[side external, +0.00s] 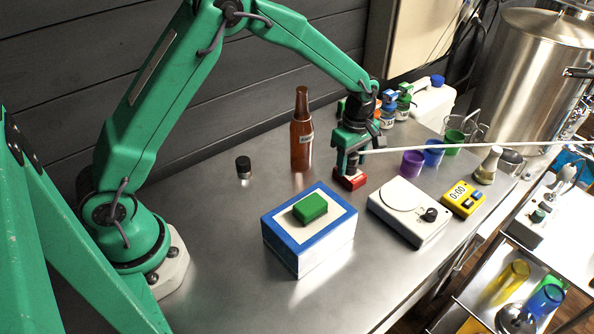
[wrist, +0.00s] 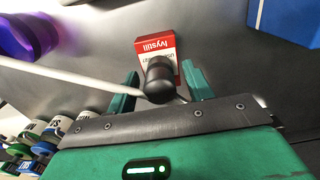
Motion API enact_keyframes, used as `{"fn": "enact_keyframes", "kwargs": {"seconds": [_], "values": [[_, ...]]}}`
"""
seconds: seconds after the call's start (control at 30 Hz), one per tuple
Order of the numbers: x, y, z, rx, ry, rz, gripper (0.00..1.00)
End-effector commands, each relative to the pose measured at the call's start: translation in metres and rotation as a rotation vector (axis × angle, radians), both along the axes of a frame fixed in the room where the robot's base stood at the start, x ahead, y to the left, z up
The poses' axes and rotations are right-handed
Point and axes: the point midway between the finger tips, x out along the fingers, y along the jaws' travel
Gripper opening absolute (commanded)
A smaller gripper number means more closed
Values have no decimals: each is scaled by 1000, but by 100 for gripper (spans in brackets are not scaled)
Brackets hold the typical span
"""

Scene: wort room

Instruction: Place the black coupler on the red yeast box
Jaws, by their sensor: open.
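The red yeast box (side external: 349,183) lies on the steel table below my gripper (side external: 350,167). In the wrist view the red box (wrist: 146,43) shows a white label side. The black coupler (wrist: 159,82) is between my two green fingers and overlaps the near part of the box; it appears to rest on it. The fingers are spread, with a visible gap on each side of the coupler. In the side view the fingers mostly hide the coupler. A long pale rod or tube (side external: 470,148) runs from the right to the coupler; whether it is attached is unclear.
A brown bottle (side external: 302,140) stands left behind the box. A blue-and-white box (side external: 310,247) with a green block (side external: 310,208) is in front. A white scale (side external: 408,212) and yellow timer (side external: 463,199) are right. Cups (side external: 412,164) stand behind them. The left table is mostly clear.

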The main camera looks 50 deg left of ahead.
Motion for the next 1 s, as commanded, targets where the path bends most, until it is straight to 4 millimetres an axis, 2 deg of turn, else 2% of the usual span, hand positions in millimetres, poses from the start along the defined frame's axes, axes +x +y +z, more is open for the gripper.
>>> {"fn": "enact_keyframes", "kwargs": {"seconds": [0.17, 0.37, 1.0], "values": [[0, 0, 2, 0, -1, 0, 51], [1, 0, 16, 0, -3, 0, 51], [1, 0, 109, 0, -3, 0, 51]]}}
